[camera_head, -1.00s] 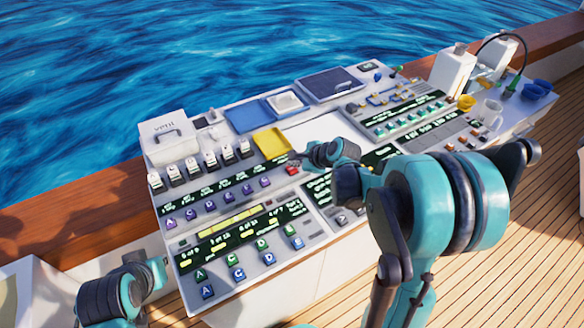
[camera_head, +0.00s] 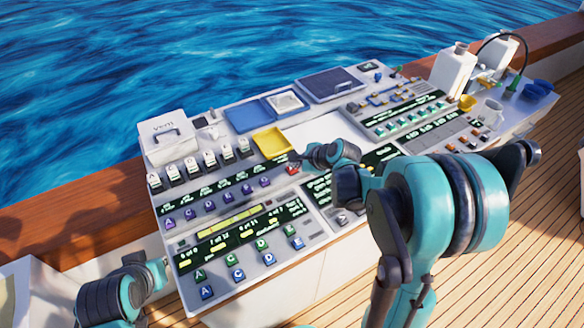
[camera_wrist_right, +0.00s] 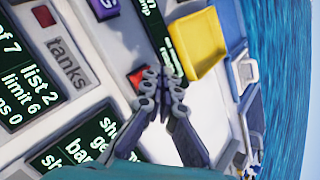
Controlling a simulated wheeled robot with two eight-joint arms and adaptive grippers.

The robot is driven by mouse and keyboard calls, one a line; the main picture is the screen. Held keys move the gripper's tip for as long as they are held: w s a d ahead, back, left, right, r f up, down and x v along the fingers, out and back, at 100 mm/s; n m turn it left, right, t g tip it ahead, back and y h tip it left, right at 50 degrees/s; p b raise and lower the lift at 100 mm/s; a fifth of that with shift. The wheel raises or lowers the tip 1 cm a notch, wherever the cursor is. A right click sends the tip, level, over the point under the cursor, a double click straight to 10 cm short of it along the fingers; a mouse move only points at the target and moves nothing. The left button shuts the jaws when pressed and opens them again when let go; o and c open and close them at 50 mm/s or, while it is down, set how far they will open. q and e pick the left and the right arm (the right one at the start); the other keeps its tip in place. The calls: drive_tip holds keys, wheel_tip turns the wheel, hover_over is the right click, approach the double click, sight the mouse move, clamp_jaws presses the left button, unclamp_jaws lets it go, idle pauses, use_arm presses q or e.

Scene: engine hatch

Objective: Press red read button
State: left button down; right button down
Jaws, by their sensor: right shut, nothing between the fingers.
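A red button (camera_head: 292,169) sits on the white console near its middle, just below the yellow tray. In the right wrist view a red button (camera_wrist_right: 137,80) lies right beside the fingertips. I cannot tell whether they touch it. Its label is not readable. My right gripper (camera_head: 296,160) is shut and empty, low over the console by this button. It also shows in the right wrist view (camera_wrist_right: 154,84). A second, darker red button (camera_wrist_right: 42,16) shows at the upper left there. My left arm is at the lower left, but its gripper is not visible.
The console (camera_head: 322,130) holds dark text displays and rows of lettered buttons. A yellow tray (camera_head: 271,142) and a blue tray (camera_head: 243,117) lie behind my right gripper. A white box (camera_head: 166,139) stands at the left, and white bottles (camera_head: 453,68) stand at the right.

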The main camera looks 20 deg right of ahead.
drive_tip(key=shift+f+b, duration=0.75)
drive_tip(key=shift+f, duration=0.1)
idle(0.6)
drive_tip(key=shift+r, duration=0.15)
drive_tip(key=shift+r+p, duration=1)
drive_tip(key=shift+r, duration=0.1)
drive_tip(key=shift+r, duration=0.1)
drive_tip(key=shift+r+p, duration=1.9)
drive_tip(key=shift+r, duration=0.5)
wheel_tip(320, 180, up, 7)
drive_tip(key=p, duration=0.5)
